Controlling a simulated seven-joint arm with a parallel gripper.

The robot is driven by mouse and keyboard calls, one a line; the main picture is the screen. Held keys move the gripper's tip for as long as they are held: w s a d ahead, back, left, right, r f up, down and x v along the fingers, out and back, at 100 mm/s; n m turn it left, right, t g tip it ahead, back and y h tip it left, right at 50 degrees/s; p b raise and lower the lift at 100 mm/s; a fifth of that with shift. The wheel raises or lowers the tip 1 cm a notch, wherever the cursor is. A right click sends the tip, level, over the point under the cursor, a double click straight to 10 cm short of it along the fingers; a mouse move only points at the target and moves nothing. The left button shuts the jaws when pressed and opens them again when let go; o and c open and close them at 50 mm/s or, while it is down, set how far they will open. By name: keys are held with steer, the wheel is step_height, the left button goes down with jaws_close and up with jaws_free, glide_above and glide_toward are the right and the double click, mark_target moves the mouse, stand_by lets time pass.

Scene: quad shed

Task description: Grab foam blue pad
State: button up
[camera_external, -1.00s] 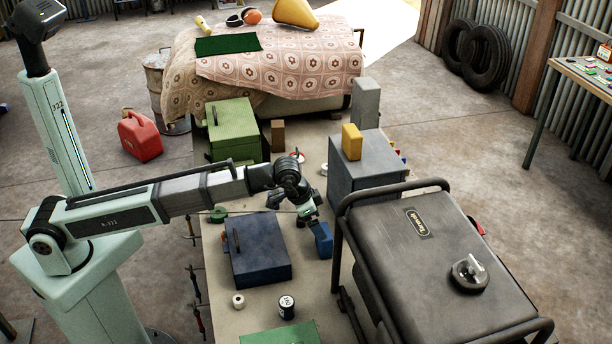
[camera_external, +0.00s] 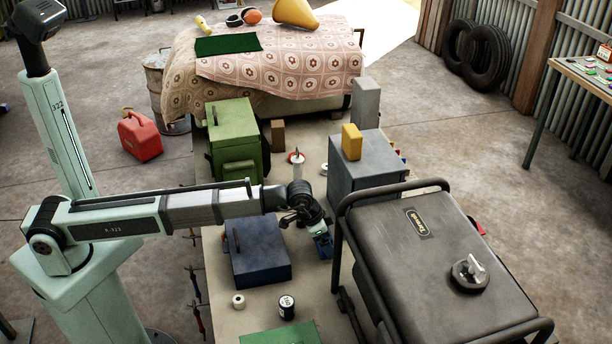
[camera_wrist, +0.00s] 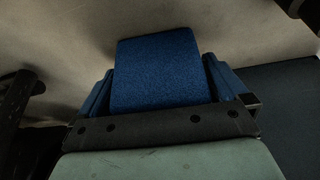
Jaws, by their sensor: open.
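The blue foam pad (camera_external: 324,247) stands on the workbench between the dark blue metal box and the generator. My gripper (camera_external: 319,232) is right over it, pointing down, and partly hides it. In the wrist view the pad (camera_wrist: 160,72) shows its textured blue face between the two fingers of my open gripper (camera_wrist: 162,88), one on either side. The pad's lower end is hidden behind the gripper's dark front edge. I cannot tell whether either finger touches it.
The dark blue box (camera_external: 260,262) is close on the left. The black-framed generator (camera_external: 420,265) is close on the right. Behind are a grey box (camera_external: 368,175) with a yellow block (camera_external: 352,142) and a green box (camera_external: 232,140). Small spools (camera_external: 287,306) stand in front.

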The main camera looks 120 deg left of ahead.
steer(key=shift+f, duration=0.15)
steer(key=c, duration=0.8)
steer(key=shift+o, duration=0.2)
